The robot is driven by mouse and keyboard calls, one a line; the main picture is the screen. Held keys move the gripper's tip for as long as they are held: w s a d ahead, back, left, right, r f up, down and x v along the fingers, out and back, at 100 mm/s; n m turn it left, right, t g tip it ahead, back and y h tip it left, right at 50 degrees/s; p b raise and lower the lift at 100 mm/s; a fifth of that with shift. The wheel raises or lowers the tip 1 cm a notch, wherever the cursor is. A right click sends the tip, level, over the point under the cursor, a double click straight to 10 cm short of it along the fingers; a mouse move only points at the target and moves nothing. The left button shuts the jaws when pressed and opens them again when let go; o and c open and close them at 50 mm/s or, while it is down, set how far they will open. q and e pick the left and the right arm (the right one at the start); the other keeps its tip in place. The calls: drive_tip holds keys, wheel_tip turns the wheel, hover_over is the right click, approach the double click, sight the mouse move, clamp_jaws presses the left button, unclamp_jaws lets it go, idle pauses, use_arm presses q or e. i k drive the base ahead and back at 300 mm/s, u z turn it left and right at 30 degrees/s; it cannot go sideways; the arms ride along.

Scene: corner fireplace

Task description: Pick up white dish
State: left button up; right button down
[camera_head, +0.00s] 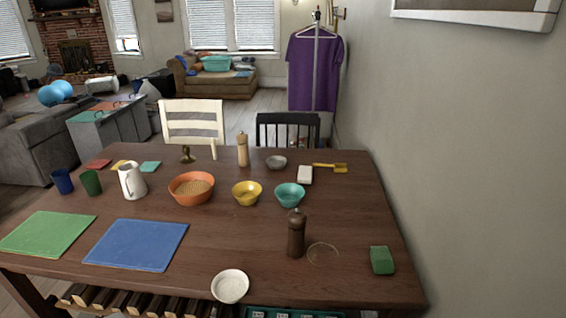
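A small round white dish (230,286) sits at the front edge of the dark wooden table (210,240), near the bottom middle of the head view. Its inside looks pale and slightly grainy, and I cannot tell whether it holds something. Nothing touches it from above. Neither of my grippers shows in this view.
A brown pepper mill (296,234), a clear round disc (323,254) and a green block (382,260) stand right of the dish. A blue mat (137,245) and a green mat (46,233) lie left. Orange (191,189), yellow (247,193) and teal (289,195) bowls stand behind.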

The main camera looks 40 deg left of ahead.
sight(230, 287)
drive_tip(key=u, duration=1.5)
drive_tip(key=k, duration=0.65)
drive_tip(key=z, duration=0.9)
drive_tip(key=i, duration=0.2)
